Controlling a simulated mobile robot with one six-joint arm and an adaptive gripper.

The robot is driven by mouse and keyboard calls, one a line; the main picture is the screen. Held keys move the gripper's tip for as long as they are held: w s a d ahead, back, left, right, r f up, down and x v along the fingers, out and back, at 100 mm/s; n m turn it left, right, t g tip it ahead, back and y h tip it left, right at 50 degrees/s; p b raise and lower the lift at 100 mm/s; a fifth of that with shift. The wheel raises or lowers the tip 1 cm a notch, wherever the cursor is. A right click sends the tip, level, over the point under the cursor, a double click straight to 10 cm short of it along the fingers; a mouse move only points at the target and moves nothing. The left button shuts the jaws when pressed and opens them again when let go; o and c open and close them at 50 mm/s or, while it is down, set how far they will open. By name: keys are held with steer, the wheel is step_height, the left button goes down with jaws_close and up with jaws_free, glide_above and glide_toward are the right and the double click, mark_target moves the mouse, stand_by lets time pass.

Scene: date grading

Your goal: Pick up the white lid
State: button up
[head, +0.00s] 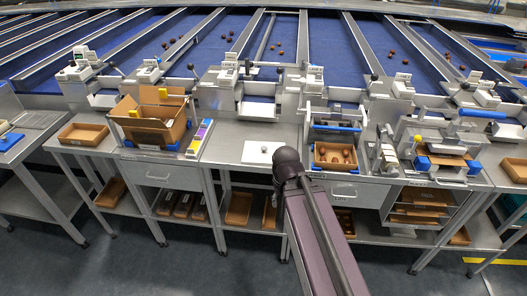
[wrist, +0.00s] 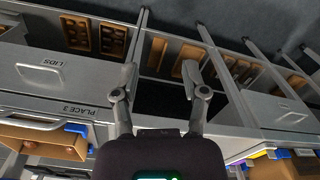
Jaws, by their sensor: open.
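No thing in view is clearly labelled or shaped as the white lid. A flat white square (head: 257,153) with a small dark spot lies on the bench in the head view; I cannot tell whether it is a lid. A shut drawer marked LIDS (wrist: 40,72) shows in the wrist view, and a shut drawer front (head: 352,191) shows right of my arm in the head view. My gripper (wrist: 159,70) is open and empty, its fingers apart over the bench front and lower shelves. In the head view my arm hides it.
A cardboard box (head: 150,130) in a stand and a colour strip (head: 199,138) stand left of the white square. A tray of dates (head: 334,167) and a blue-handled press (head: 440,150) stand to the right. Several brown trays lie on lower shelves.

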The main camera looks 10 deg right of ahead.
steer(key=shift+o, duration=0.2)
steer(key=shift+o, duration=1.3)
step_height(320, 180, up, 12)
steer(key=m+p, duration=0.7)
steer(key=p, duration=0.5)
glide_above(264, 148)
steer(key=shift+d, duration=0.1)
steer(key=shift+f, duration=0.2)
step_height(264, 148, down, 8)
steer(key=b, duration=0.8)
steer(key=shift+f+b, duration=0.2)
steer(key=shift+b, duration=0.2)
steer(key=shift+f, duration=0.1)
steer(key=shift+w+f+b, duration=0.1)
steer(key=shift+f+b, duration=2.4)
steer(key=shift+b, duration=0.1)
